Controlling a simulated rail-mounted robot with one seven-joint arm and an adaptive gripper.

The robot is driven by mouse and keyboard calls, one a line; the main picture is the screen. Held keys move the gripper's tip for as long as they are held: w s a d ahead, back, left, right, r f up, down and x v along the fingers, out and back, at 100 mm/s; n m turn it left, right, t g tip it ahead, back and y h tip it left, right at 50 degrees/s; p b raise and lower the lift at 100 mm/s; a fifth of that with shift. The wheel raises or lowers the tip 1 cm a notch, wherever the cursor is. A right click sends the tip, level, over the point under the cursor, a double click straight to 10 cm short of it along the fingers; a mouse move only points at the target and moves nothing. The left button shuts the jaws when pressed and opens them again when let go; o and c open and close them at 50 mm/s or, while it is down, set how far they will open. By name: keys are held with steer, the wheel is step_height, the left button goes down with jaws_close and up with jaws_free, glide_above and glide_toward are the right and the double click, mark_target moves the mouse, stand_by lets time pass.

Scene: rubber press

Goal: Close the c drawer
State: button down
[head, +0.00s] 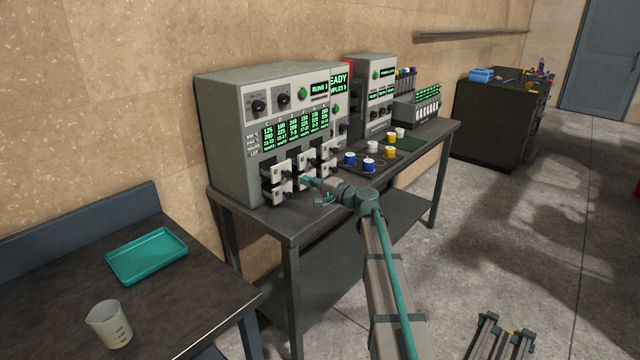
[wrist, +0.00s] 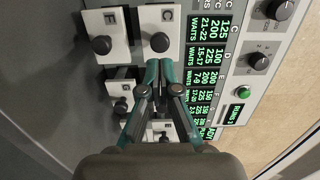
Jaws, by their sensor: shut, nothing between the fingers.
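The C drawer (head: 279,173) is the upper left of several small white drawers in the grey press cabinet (head: 226,140). It stands out from the cabinet face. In the wrist view its white front (wrist: 174,31) carries the letter C and a black knob. My gripper (head: 308,181) is in front of the drawers, right of the C drawer in the head view. In the wrist view the closed fingertips of my gripper (wrist: 160,63) are at the lower edge of the C front, just below its knob. I cannot tell whether they touch it.
The F drawer (head: 281,193) sits below C and also stands out. Other knobbed drawers are close to my fingers. A tray with blue, white and yellow cups (head: 368,165) is to the right on the bench. A teal tray (head: 148,256) and beaker (head: 110,326) are on the left table.

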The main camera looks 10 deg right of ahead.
mark_target(282, 170)
steer(key=shift+p+x, duration=0.6)
steer(key=shift+x, duration=2.05)
steer(key=b+x, duration=0.1)
steer(key=x, duration=0.1)
steer(key=b+x, duration=0.1)
steer(key=x, duration=0.1)
steer(key=b+x, duration=0.2)
steer(key=shift+w+d+f, duration=0.15)
steer(key=shift+w+f, duration=0.15)
steer(key=shift+w+r, duration=0.15)
steer(key=shift+r, duration=0.2)
